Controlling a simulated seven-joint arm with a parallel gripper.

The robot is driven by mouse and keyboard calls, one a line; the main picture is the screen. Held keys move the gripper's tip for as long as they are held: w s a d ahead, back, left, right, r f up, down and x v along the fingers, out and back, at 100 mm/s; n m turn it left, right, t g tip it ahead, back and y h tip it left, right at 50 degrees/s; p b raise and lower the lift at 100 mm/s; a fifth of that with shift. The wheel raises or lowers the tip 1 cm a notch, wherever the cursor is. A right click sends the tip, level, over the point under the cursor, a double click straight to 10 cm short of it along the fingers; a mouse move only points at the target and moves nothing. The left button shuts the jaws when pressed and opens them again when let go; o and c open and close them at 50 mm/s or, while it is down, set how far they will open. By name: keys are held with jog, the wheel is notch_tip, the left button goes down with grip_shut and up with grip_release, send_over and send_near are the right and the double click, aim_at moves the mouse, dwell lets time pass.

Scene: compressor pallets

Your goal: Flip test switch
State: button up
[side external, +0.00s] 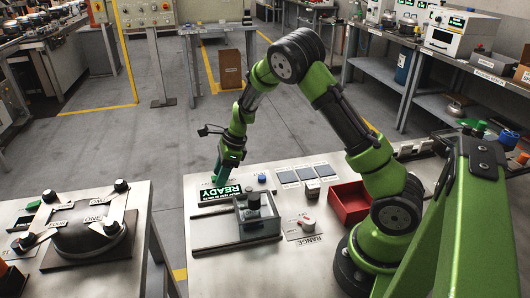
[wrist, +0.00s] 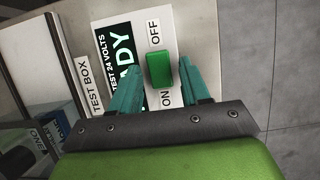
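The test switch (wrist: 159,68) is a green rocker block on the pale panel, between an OFF label above and an ON label below in the wrist view. My gripper (wrist: 163,67) has its two teal fingers apart, one on each side of the switch, with nothing clearly held. Whether the fingers touch the switch, I cannot tell. In the side external view my gripper (side external: 221,178) points down at the far left part of the table, by the green READY sign (side external: 222,194). The switch is not clearly visible there.
A RANGE knob (side external: 308,224), a blue button (side external: 262,178) and a red bin (side external: 350,202) are on the same table (side external: 215,272). A compressor pallet (side external: 90,236) is on the separate left table.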

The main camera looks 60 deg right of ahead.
grip_shut()
jog(key=shift+w+a+g+h, duration=0.25)
jog(key=shift+g+h, duration=0.15)
jog(key=shift+g, duration=0.1)
jog(key=shift+w+a+r+g+h, duration=0.1)
jog(key=shift+g+h, duration=0.5)
jog(key=shift+h, duration=0.05)
jog(key=shift+w+a+g+h, duration=0.1)
jog(key=shift+g+h, duration=0.5)
jog(key=shift+h, duration=0.05)
jog(key=shift+o, duration=1.1)
grip_release()
notch_tip(320, 180, up, 17)
